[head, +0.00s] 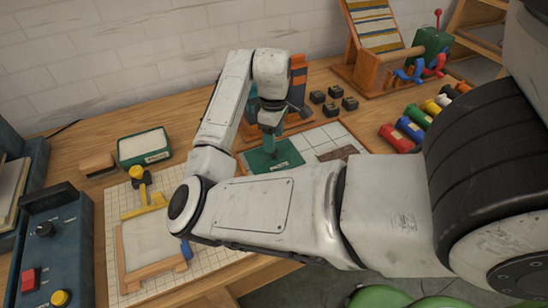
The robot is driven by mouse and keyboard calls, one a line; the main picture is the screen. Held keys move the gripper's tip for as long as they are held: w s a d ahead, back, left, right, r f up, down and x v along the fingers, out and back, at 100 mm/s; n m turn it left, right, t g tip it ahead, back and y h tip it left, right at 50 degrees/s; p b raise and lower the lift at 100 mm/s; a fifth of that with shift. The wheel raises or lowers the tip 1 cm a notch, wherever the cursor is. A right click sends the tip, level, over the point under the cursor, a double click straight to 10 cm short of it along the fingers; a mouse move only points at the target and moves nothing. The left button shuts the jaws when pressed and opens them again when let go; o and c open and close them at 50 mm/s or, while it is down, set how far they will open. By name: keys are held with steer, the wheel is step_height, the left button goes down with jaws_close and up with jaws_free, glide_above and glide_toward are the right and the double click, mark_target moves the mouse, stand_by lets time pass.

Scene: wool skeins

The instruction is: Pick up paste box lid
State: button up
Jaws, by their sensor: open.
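A flat dark green piece, seemingly the paste box lid (284,158), lies on the light gridded mat in the middle of the table. An open green box with a white inside and a small label, seemingly the paste box (146,158), stands to its left. My gripper (269,147) points down over the lid's back part and is open. The fingertips are small and close to the lid; I cannot tell whether they touch it.
A wooden frame (125,262) and a yellow-handled tool lie at the front left. A wooden block (97,164) is beside the box. Small black blocks (333,108) and coloured skeins (411,128) lie to the right. A dark control box (52,248) is at far left.

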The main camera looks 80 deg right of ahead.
mark_target(274, 155)
steer(key=shift+f, duration=2.4)
steer(key=shift+c, duration=0.2)
jaws_close()
